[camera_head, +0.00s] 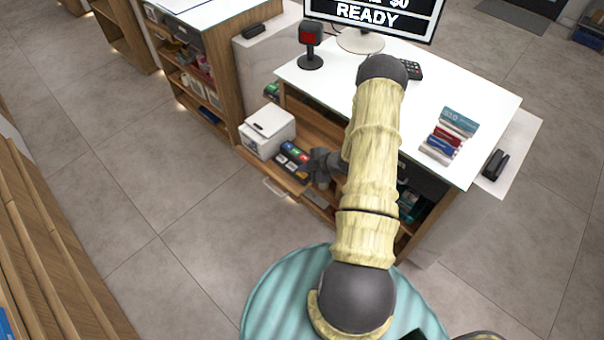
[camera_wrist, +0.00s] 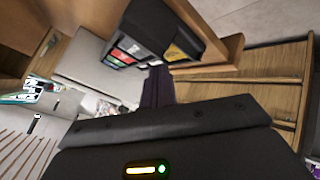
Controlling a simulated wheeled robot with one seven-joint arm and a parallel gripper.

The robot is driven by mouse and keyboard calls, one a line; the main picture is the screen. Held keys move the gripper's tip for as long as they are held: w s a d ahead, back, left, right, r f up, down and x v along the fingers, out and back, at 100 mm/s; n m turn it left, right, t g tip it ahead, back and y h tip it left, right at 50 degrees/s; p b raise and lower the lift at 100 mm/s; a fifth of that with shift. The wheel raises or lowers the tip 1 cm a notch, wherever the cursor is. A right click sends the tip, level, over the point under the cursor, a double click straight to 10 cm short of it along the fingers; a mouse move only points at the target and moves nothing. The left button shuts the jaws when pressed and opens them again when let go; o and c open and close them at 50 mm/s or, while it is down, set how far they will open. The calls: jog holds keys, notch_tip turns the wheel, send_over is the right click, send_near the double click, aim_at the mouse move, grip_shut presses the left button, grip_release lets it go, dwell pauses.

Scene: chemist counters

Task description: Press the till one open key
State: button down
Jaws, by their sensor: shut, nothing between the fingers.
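A black unit with coloured patches (camera_head: 292,158) sits on the low shelf of the counter, beside a white box-shaped machine. In the wrist view the black unit (camera_wrist: 143,38) shows red, green and yellow patches near the fingertips. I cannot tell which patch, if any, is the till one open key. My gripper (camera_head: 318,166) is shut and empty, close to the right side of the black unit in the head view. Its dark fingers also show in the wrist view (camera_wrist: 158,78), just below the unit. Whether they touch it is unclear.
The white machine (camera_head: 267,130) stands left of the black unit. The white counter top (camera_head: 440,105) above carries a monitor (camera_head: 375,14), a red-faced scanner (camera_head: 311,45), a keypad (camera_head: 411,70) and card packs (camera_head: 450,137). Grey floor (camera_head: 185,190) lies clear at left.

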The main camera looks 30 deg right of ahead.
aim_at(305, 175)
jog(key=shift+f, duration=0.1)
dwell(0.3)
jog(key=shift+f+b, duration=0.35)
jog(key=shift+b, duration=0.05)
jog(key=shift+f+b, duration=0.35)
jog(key=shift+b, duration=0.05)
dwell(0.6)
jog(key=shift+r+p, duration=0.5)
jog(key=shift+r, duration=0.35)
jog(key=shift+r+p, duration=1.7)
jog(key=shift+r, duration=0.85)
jog(key=shift+f, duration=0.1)
